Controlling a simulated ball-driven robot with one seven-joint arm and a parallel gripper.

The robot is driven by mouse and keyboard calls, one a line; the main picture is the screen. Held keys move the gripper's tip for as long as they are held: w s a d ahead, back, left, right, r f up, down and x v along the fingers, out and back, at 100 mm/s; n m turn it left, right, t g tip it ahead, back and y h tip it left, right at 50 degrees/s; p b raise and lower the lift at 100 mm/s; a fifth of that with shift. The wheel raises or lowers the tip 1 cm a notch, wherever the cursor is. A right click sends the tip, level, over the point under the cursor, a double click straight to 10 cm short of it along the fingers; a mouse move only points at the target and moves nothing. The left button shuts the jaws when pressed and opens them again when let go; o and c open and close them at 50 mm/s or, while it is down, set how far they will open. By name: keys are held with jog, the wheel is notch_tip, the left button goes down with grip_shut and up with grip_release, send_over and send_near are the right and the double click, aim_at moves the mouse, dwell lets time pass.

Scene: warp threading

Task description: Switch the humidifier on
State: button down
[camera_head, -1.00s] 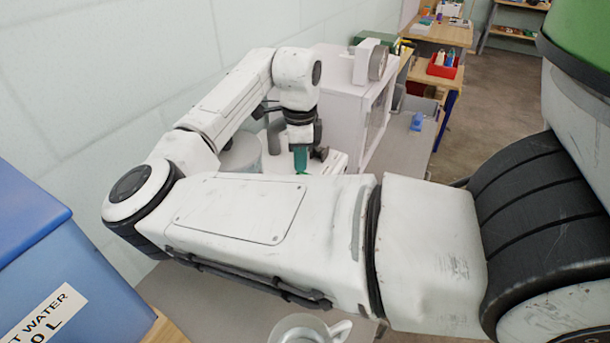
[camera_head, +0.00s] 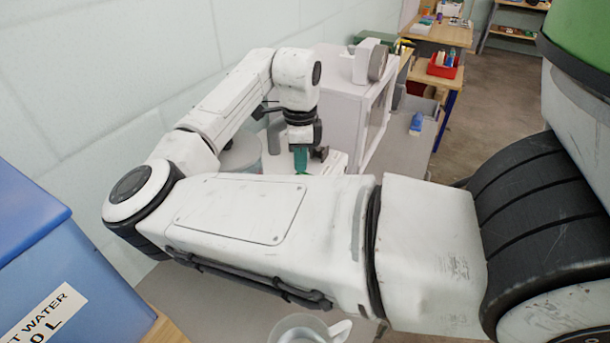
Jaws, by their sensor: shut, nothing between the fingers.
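A white device with a pale grey-blue round tank (camera_head: 243,156), which looks like the humidifier, stands by the wall behind my arm. A white flat part with a dark knob-like piece shows at its right (camera_head: 336,162); I cannot tell whether both belong to one device. My gripper (camera_head: 301,163) points down with its green fingers shut and empty, over or against the white part. Contact cannot be told. My forearm hides the fingertips' lower surroundings and most of the device's front. No switch or light is clearly visible.
A white cabinet (camera_head: 340,113) stands close to the right of my gripper, with a round-faced device (camera_head: 374,62) on top. A blue water container (camera_head: 60,250) is at left. A clear jug (camera_head: 300,330) stands at the bottom. A small blue bottle (camera_head: 416,124) is at right.

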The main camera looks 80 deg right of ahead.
aim_at(301, 174)
jog(key=shift+f+b, duration=0.45)
jog(key=shift+f, duration=0.45)
dwell(0.3)
jog(key=shift+r, duration=0.1)
jog(key=shift+r+p, duration=3.1)
jog(key=shift+r, duration=0.3)
